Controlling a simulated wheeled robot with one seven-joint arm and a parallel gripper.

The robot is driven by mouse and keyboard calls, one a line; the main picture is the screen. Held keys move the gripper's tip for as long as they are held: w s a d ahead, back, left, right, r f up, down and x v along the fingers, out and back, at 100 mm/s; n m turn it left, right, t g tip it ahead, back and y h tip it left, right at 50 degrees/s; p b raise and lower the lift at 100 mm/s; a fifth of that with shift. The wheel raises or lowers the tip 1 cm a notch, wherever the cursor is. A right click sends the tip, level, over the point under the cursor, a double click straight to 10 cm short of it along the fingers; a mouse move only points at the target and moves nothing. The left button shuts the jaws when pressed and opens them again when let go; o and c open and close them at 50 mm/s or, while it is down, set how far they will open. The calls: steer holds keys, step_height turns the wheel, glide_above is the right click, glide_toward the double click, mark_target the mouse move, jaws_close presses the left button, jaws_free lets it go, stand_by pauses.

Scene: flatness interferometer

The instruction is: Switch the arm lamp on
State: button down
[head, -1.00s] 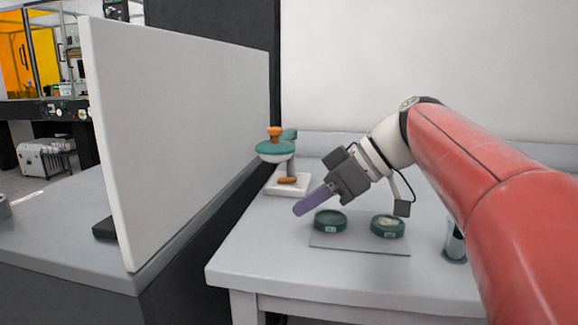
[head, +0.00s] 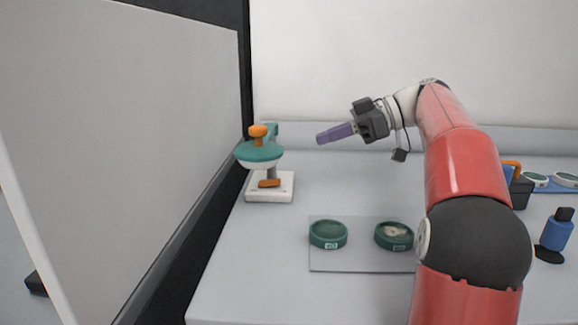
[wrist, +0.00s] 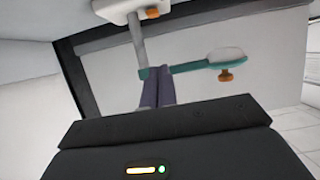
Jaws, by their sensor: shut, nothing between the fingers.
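The arm lamp (head: 259,152) stands at the back left of the bench, with a teal and white head, an orange knob (head: 258,131) on top and a white base (head: 270,194). A small orange part (head: 269,183) sits on the base. In the wrist view the lamp's teal arm (wrist: 192,67) runs across behind my fingertips, with the base (wrist: 128,8) at the top. My gripper (head: 321,139) has purple fingers, shut and empty. It points left, right of the lamp head and apart from it. I cannot tell whether the lamp is lit.
Two green round dishes (head: 328,235) (head: 394,237) lie on a grey mat (head: 345,264) in front. A blue bottle (head: 556,232) and a dark caddy (head: 521,193) stand at the right. A white panel (head: 120,130) rises on the left. The bench between lamp and mat is clear.

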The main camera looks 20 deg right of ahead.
glide_above(288, 187)
steer(key=a, duration=0.1)
step_height(288, 187, down, 4)
steer(key=shift+r, duration=0.1)
steer(key=f, duration=0.1)
steer(key=f+b, duration=0.1)
steer(key=f, duration=0.1)
steer(key=shift+d, duration=0.3)
steer(key=shift+d+f+b, duration=0.1)
steer(key=shift+f+b, duration=0.2)
steer(key=shift+f, duration=0.15)
steer(key=shift+f+b, duration=0.55)
steer(key=shift+b, duration=0.3)
steer(key=shift+d+r, duration=0.1)
steer(key=shift+r, duration=0.2)
steer(key=shift+r+p, duration=0.5)
steer(key=shift+r, duration=0.15)
